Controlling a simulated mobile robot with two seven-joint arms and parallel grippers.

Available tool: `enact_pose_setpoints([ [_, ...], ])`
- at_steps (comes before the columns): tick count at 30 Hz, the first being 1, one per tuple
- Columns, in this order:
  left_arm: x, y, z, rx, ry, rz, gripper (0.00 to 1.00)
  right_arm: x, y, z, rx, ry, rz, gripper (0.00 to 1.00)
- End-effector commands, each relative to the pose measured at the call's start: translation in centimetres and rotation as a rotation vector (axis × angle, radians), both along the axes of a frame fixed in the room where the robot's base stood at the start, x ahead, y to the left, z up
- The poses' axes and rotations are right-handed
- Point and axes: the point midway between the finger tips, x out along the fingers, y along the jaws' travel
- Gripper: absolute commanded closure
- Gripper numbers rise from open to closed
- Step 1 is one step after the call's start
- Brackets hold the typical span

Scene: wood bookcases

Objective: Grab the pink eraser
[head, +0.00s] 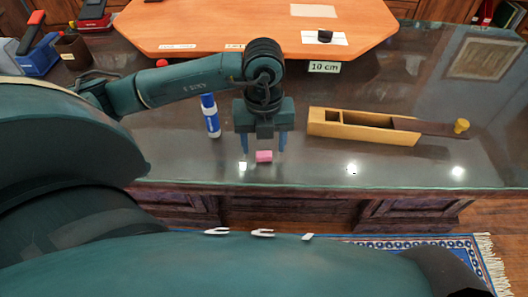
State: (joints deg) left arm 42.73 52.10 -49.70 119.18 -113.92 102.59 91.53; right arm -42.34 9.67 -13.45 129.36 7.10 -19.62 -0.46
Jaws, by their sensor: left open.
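The pink eraser (264,156) is a small block lying on the dark glossy desktop (320,172), near the desk's front edge. My left gripper (264,148) points down over it, with its two blue fingers spread apart, one on each side of the eraser in the picture. The jaws are open and do not touch the eraser. How high the fingertips are above the desktop is hard to tell. My right gripper does not show.
A long wooden box (362,130) with a partly slid-out lid lies to the right. An orange board (220,25) with a "10 cm" label (325,67) is behind. The desktop's front right is clear.

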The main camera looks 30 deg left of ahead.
Motion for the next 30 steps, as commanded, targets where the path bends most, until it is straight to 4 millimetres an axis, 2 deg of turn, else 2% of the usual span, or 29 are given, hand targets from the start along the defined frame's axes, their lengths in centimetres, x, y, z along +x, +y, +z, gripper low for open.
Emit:
enact_pose_setpoints([
  [3,0.0,-0.1,-1.8,-0.001,0.003,0.000,0.42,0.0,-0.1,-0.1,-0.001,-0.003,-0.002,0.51],
  [6,0.0,0.0,-2.6,0.000,0.001,0.000,0.42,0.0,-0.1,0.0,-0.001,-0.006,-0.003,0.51],
  [14,0.1,0.0,-2.7,-0.001,-0.001,-0.001,0.43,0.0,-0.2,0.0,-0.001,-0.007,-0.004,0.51],
  [30,0.1,0.0,-2.6,-0.001,-0.001,-0.001,0.87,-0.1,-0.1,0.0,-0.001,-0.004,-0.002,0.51],
])
